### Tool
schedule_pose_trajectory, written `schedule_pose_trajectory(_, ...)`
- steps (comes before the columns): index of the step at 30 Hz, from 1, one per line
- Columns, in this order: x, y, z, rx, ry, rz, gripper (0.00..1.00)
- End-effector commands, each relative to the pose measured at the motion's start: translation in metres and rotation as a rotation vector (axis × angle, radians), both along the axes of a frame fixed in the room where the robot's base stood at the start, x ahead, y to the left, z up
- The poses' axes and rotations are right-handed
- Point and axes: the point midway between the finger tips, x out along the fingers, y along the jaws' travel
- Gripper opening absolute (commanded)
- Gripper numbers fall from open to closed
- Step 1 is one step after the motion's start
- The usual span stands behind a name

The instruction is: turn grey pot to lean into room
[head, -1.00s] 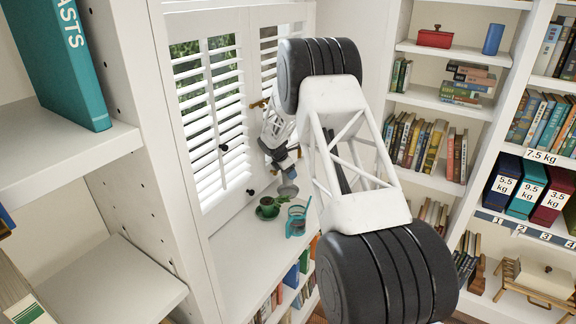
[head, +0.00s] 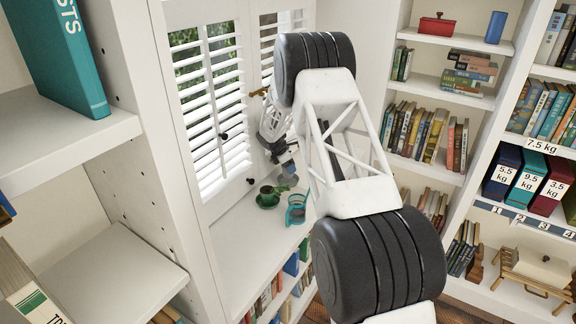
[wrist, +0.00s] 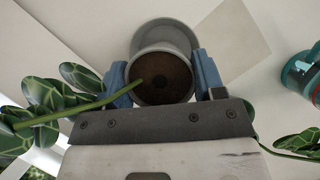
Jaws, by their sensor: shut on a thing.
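The grey pot (wrist: 166,42) shows in the wrist view with its dark soil opening toward the camera. My gripper (wrist: 165,82) is shut on it, with one blue finger on each side. A green stem (wrist: 75,114) runs from the pot to the left. Large veined leaves (wrist: 50,95) spread at the left, and more show at the lower right. In the head view my gripper (head: 284,165) is over the white window ledge (head: 236,232), near the shutters. There the pot is mostly hidden, and its exact tilt is unclear.
White louvred shutters (head: 205,110) rise behind the ledge. Bookshelves flank both sides. The front-left part of the ledge is clear.

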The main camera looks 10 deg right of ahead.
Motion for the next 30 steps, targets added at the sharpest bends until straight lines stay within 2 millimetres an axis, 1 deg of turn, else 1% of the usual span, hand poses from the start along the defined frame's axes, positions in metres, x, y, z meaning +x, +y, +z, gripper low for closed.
schedule_pose_trajectory(18,0.0,0.0,-0.024,0.0,0.0,0.0,0.3)
schedule_pose_trajectory(30,0.0,0.0,-0.026,0.0,0.0,0.0,0.3)
